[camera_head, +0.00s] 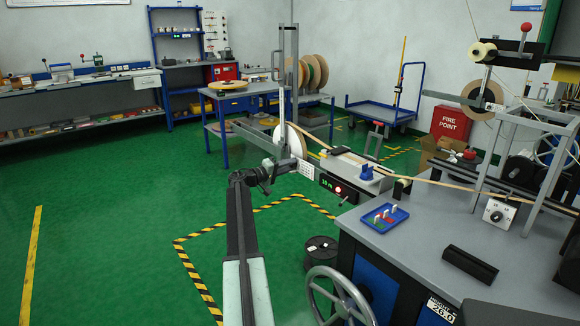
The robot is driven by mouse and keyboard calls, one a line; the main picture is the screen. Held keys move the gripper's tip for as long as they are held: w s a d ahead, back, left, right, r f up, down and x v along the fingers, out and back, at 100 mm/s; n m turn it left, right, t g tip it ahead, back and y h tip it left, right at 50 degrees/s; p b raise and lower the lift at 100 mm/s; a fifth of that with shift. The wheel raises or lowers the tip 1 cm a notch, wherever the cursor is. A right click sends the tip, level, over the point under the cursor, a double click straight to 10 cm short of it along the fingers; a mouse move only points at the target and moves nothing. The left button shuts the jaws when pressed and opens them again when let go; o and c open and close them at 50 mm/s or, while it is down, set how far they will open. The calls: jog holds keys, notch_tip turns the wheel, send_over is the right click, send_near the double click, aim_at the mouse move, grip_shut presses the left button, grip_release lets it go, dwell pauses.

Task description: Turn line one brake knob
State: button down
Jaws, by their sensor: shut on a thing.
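My arm (240,235) reaches up from the bottom of the camera_head view. My gripper (283,167) is shut at the left side of the near payoff, in front of a small pale plate (306,169). The knob it grips is hidden by the jaws and too small to make out; its place fits the line one brake knob. A white reel (287,141) stands just above. A second black knob (496,216) sits on a white dial plate at the right frame, apart from my gripper.
A bench (400,265) with a blue tray (384,217) and a black block (470,264) fills the lower right. A handwheel (340,296) and a dark spool (321,252) stand near my arm. Tape (450,186) runs across to the right. Green floor at left is clear.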

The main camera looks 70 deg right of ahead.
jog(key=shift+a+n, duration=0.1)
jog(key=shift+n, duration=1.5)
jog(key=c, duration=1.2)
grip_release()
jog(key=shift+o, duration=0.2)
jog(key=v, duration=0.7)
jog(key=shift+w+a, duration=0.25)
jog(key=shift+a, duration=0.1)
